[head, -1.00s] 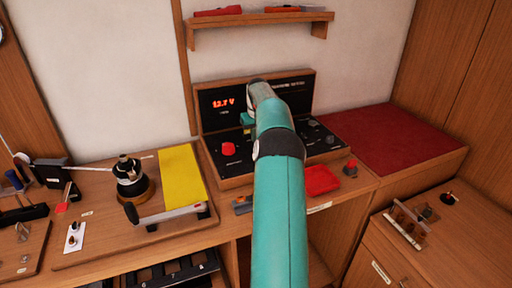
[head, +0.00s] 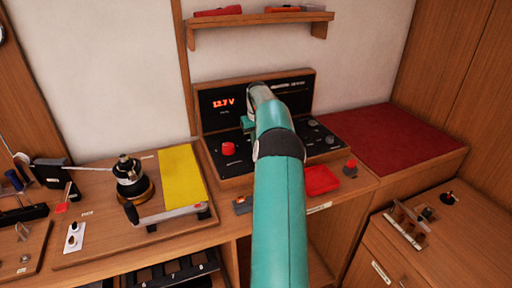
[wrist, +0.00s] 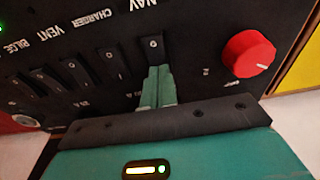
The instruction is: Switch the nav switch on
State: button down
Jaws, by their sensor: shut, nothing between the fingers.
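The nav switch (wrist: 153,47) is a black rocker on the black switch panel, under the upside-down NAV label in the wrist view. Its end marked 0 shows; its other end is hidden behind my fingertips. My gripper (wrist: 157,80) is shut and empty, its teal fingertips at the lower part of this rocker. I cannot tell whether they touch or press it, or which way it is set. In the head view, my gripper (head: 248,124) is at the panel (head: 292,105), and my arm hides the switches behind it.
Charger (wrist: 110,60), vent and bilge rockers line up left of the nav switch in the wrist view. A red knob (wrist: 248,54) stands close on its right. A red tray (head: 321,180) lies before the panel. A shelf (head: 258,19) hangs above.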

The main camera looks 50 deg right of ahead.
jog(key=shift+f, duration=0.25)
jog(key=shift+r, duration=3.55)
